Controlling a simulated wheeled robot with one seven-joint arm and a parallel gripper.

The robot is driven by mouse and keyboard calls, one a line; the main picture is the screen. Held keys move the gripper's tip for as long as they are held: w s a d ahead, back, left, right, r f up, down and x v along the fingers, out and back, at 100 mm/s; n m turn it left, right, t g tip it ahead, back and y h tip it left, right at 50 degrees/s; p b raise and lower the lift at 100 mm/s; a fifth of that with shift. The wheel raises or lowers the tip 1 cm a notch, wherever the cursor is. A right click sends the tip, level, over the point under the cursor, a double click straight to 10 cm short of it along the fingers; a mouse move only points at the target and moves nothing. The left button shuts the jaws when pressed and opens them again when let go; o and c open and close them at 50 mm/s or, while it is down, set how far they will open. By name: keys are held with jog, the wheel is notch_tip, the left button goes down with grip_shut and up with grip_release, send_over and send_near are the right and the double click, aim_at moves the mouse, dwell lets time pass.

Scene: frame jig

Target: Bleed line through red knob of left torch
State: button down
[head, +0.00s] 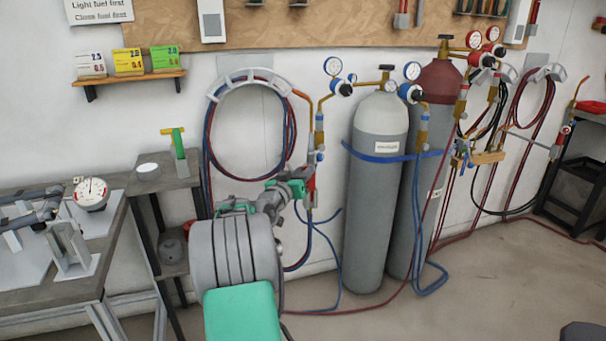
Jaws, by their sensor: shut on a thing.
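The left torch (311,151) hangs upright against the wall, left of the grey cylinder, with its orange tip bent to the left at the top. Its red part, which I take for the red knob (310,180), is low on the torch. My gripper (304,184) reaches it from the left and is shut at it. The fingers hide part of the knob and of the torch body. The right torch (566,128) hangs at the far right, apart from my gripper.
A grey cylinder (375,200) and a red-topped cylinder (437,85) stand right of my gripper, with gauges above. Coiled hoses (209,135) hang behind my arm, and blue hoses (320,235) hang below. A small shelf stand (155,185) is at left. Floor at right front is mostly clear.

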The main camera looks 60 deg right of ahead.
jog(key=shift+f+m+b, duration=0.15)
jog(key=shift+m+b, duration=0.15)
jog(key=shift+b, duration=0.3)
jog(key=shift+s+m+b, duration=0.15)
jog(key=shift+m+b, duration=9.9)
jog(key=shift+m, duration=0.05)
jog(key=c, duration=1.2)
grip_release()
